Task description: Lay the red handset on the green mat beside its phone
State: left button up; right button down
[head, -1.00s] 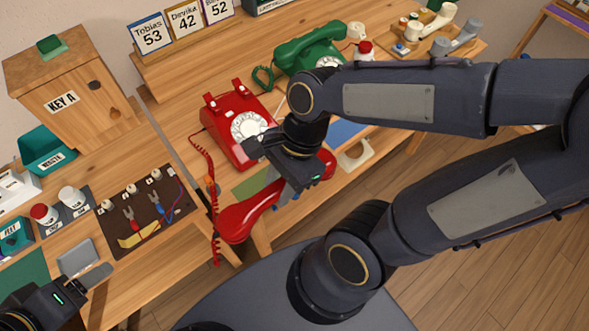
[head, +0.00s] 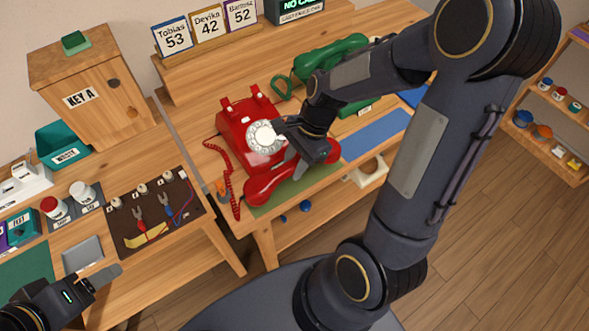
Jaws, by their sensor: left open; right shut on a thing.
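The red phone (head: 238,122) stands on the table with its cradle empty. The red handset (head: 262,187) is over the green mat (head: 297,188) in front of the phone, lying roughly along it. I cannot tell whether it touches the mat. My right gripper (head: 295,165) is shut on the handset's middle, and its body hides part of the grip. The coiled red cord (head: 232,185) hangs at the phone's left. My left gripper (head: 108,280) is open and empty at the lower left, beside the grey tray there.
A green phone (head: 318,62) stands behind my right arm, with a blue mat (head: 375,134) in front of it. A brown tool mat (head: 150,215) and a wooden KEY A box (head: 85,98) are at left. The table's front edge runs close below the green mat.

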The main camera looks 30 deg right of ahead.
jog(key=shift+f, duration=1.35)
jog(key=shift+f+b, duration=0.15)
jog(key=shift+b, duration=0.15)
jog(key=c, duration=1.1)
grip_release()
